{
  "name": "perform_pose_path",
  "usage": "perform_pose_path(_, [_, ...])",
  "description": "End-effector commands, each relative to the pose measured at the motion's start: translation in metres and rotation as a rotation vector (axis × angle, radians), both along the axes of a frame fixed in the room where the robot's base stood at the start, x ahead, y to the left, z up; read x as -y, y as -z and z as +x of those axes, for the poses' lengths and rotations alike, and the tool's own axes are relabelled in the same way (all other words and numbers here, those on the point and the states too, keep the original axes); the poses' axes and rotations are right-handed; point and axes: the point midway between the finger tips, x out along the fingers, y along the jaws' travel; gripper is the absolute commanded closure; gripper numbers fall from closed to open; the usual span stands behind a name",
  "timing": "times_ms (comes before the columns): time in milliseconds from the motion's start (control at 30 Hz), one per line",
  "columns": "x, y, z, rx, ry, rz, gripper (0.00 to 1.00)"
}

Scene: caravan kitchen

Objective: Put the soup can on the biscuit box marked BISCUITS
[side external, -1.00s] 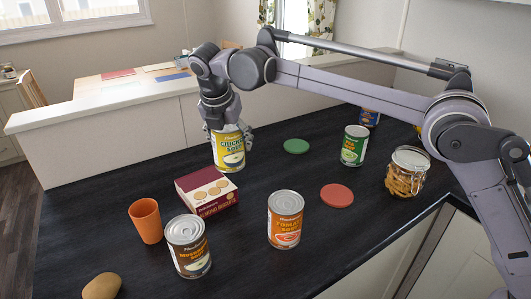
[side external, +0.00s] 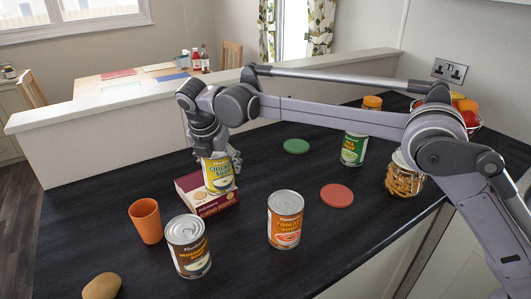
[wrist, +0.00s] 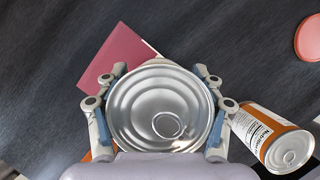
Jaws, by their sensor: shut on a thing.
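A yellow chicken soup can (side external: 219,177) is upright in my gripper (side external: 216,158), which is shut around its sides. The can is over the maroon biscuit box (side external: 222,206), which lies flat with BISCUITS lettered on its front side. The can hides part of the box's top. I cannot tell whether its base touches the box. In the wrist view the silver can lid (wrist: 160,108) sits between my two fingers (wrist: 155,85). The box (wrist: 118,58) shows beyond it at upper left there.
An orange tumbler (side external: 146,221) and a mushroom soup can (side external: 188,247) stand in front of the box. A tomato soup can (side external: 285,220) stands to the right.

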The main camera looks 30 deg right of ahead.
Motion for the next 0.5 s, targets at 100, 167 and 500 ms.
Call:
perform_pose_path(100, [0.0001,0.002,0.0001,0.001,0.0,-0.001,0.84])
perform_pose_path(167, [-0.0001,0.0031,0.0002,0.0,0.0,0.0,0.23])
perform_pose_path(500, [0.0,0.0027,0.0001,0.0,0.0,0.0,0.09])
